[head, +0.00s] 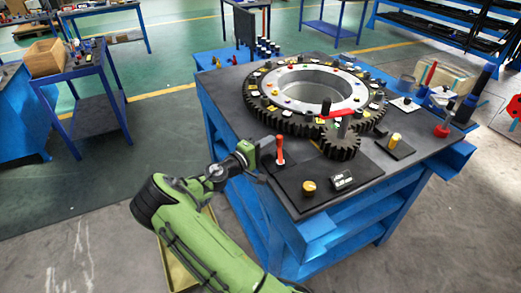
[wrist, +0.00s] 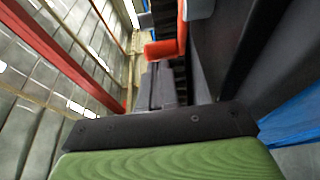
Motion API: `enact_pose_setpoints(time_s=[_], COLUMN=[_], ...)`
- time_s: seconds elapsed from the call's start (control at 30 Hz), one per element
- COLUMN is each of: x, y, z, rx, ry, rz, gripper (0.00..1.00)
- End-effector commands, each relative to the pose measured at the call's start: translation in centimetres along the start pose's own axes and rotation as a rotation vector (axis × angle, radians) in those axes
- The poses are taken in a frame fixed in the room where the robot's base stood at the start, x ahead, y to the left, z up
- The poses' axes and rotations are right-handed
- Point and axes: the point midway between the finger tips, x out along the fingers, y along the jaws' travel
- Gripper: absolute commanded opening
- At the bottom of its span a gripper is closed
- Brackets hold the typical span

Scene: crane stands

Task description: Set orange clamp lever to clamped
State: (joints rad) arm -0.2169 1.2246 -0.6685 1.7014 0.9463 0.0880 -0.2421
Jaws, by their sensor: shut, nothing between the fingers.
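The orange clamp lever (head: 280,150) stands nearly upright on a dark plate at the table's near left corner, with a pale band at its foot. My gripper (head: 267,160) is at the left of the lever, close to it, and its fingers are shut and empty. I cannot tell whether they touch the lever. In the wrist view my shut fingers (wrist: 160,88) point away from the camera, and an orange part (wrist: 163,50) shows just beyond them, probably the lever.
Behind are a small dark gear (head: 341,148), a red bar (head: 338,113) and a large ring gear (head: 263,121). Open floor (head: 80,220) lies to the left.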

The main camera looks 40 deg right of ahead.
Motion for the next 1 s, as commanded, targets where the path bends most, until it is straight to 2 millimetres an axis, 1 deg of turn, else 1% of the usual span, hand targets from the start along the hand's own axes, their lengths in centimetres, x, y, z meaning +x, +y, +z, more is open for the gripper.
enact_pose_setpoints(time_s=[0.03,0.1,0.33,1.0], x=[0.25,0.46,0.94,0.97], y=[-0.17,-0.12,-0.05,0.02], z=[-0.08,0.09,0.30,0.37], rx=[0.003,0.001,-0.001,-0.001], ry=[-0.046,-0.083,-0.154,-0.176], rz=[0.003,0.003,0.002,0.002], gripper=[0.00,0.00,0.00,0.00])
